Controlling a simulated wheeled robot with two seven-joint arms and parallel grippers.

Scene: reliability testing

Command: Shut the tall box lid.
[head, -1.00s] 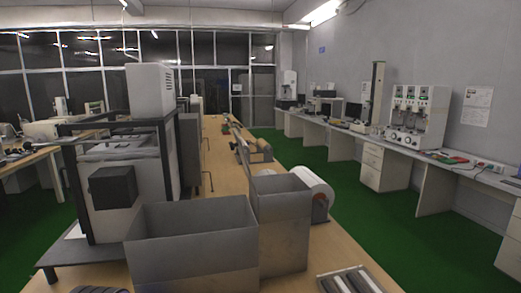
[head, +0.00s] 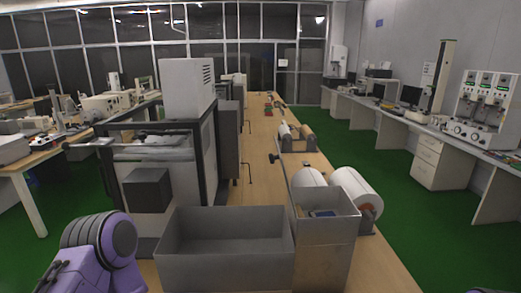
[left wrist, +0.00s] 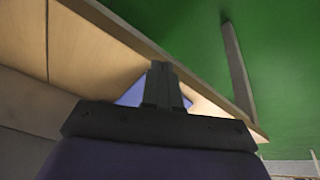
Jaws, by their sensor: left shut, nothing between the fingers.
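The tall box (head: 325,252) is a grey metal box, open at the top, on the wooden bench. Something blue and tan shows inside it. A thin upright panel (head: 287,180) with a small dark knob rises at its left edge, seen nearly edge-on; it looks like the lid standing open. My left arm shows purple at the lower left in the head view, but its gripper is out of that picture. In the left wrist view my left gripper (left wrist: 164,84) is shut and empty, above a wooden surface edge and green floor. My right gripper is not in view.
A wide low open metal bin (head: 225,262) stands directly left of the tall box. White rolls (head: 355,193) stand behind and right of it. A large framed machine (head: 165,150) stands at the left. The bench strip at the right front (head: 385,270) is clear.

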